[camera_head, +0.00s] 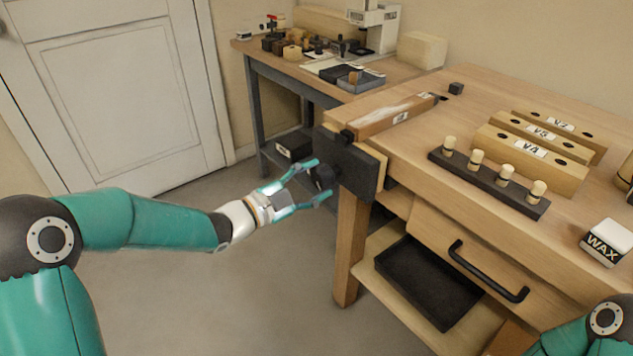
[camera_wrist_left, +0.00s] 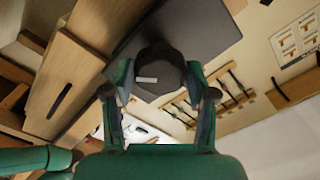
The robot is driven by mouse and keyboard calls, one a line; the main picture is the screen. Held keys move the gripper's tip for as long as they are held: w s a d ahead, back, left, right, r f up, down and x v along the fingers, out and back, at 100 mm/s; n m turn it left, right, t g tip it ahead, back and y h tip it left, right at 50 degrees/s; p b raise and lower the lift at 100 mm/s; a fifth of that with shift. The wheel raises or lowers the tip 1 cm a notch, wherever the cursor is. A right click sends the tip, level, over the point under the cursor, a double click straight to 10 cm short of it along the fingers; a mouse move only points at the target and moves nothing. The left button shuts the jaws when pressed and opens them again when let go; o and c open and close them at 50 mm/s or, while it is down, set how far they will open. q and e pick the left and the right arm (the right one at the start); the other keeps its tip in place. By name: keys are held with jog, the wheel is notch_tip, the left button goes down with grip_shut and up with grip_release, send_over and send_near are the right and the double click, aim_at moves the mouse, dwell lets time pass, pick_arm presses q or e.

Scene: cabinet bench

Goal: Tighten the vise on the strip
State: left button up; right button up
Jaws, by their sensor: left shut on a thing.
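The wooden strip (camera_head: 385,117), with a pale patch and a small label, lies along the left edge of the bench top. Its near end is by a small dark block (camera_head: 347,135) above the vise jaw. The vise (camera_head: 357,168) is a dark plate with a wooden facing on the bench's end. My left gripper (camera_head: 322,178) is shut on the round dark vise knob (camera_wrist_left: 159,70), one finger on each side of it. The dark plate (camera_wrist_left: 190,32) fills the area behind the knob in the wrist view. My right gripper is out of view.
A dark rack with several pegs (camera_head: 487,183), labelled wooden blocks (camera_head: 529,160) and a wax block (camera_head: 607,241) stand on the bench. A drawer handle (camera_head: 488,272) juts out below. A side bench (camera_head: 300,68) stands behind. The floor left of the vise is clear.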

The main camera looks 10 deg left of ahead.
pick_arm(q)
jog(key=shift+s+d+f, duration=0.15)
jog(key=shift+d+f, duration=0.05)
jog(key=shift+f, duration=0.1)
jog(key=shift+f+m+b, duration=0.1)
jog(key=shift+m+b, duration=0.2)
jog(key=shift+b, duration=0.25)
jog(key=shift+m+b, duration=1.1)
jog(key=shift+b, duration=0.55)
jog(key=shift+m+b, duration=0.7)
jog(key=shift+b, duration=0.1)
